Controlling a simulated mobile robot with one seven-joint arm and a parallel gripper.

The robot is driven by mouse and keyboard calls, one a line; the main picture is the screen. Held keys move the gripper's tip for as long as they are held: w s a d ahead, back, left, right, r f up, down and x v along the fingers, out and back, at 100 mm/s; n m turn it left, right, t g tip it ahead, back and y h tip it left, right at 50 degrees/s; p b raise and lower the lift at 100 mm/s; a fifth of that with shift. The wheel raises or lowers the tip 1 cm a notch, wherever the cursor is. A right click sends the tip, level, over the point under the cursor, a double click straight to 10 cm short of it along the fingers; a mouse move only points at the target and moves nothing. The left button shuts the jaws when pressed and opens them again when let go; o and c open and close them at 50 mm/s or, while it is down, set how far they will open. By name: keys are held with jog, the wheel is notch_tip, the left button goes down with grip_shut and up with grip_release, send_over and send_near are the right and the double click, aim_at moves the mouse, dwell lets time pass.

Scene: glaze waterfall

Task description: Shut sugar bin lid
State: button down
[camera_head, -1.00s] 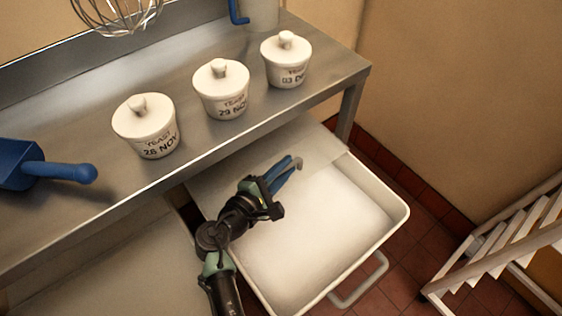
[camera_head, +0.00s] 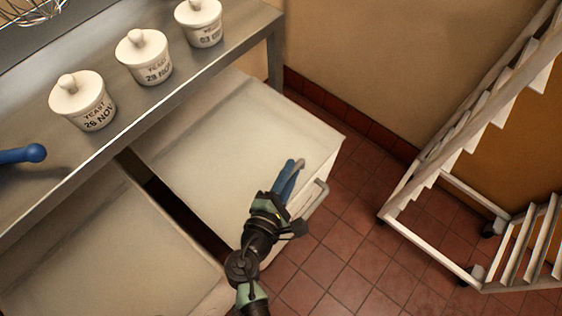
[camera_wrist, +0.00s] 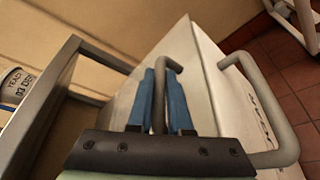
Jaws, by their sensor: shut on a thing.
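The sugar bin lid (camera_head: 215,150), a pale flat panel, lies across the top of the white bin (camera_head: 296,212) under the steel table. My gripper (camera_head: 291,174) is at the lid's front end, and its blue fingers are shut on the small grey lid handle (camera_head: 300,163). In the wrist view my gripper (camera_wrist: 162,92) has a finger on each side of the lid handle (camera_wrist: 175,66). The bin's larger grey handle (camera_wrist: 280,100) stands to the right of the fingers. The inside of the bin is hidden.
A second pale lidded bin (camera_head: 90,250) stands to the left across a dark gap. White yeast jars (camera_head: 83,103) stand on the steel table (camera_head: 190,95) above. The red tiled floor (camera_head: 345,235) between is clear.

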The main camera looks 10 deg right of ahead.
jog(key=shift+s+d, duration=0.15)
jog(key=c, duration=1.1)
grip_release()
jog(key=v, duration=1.3)
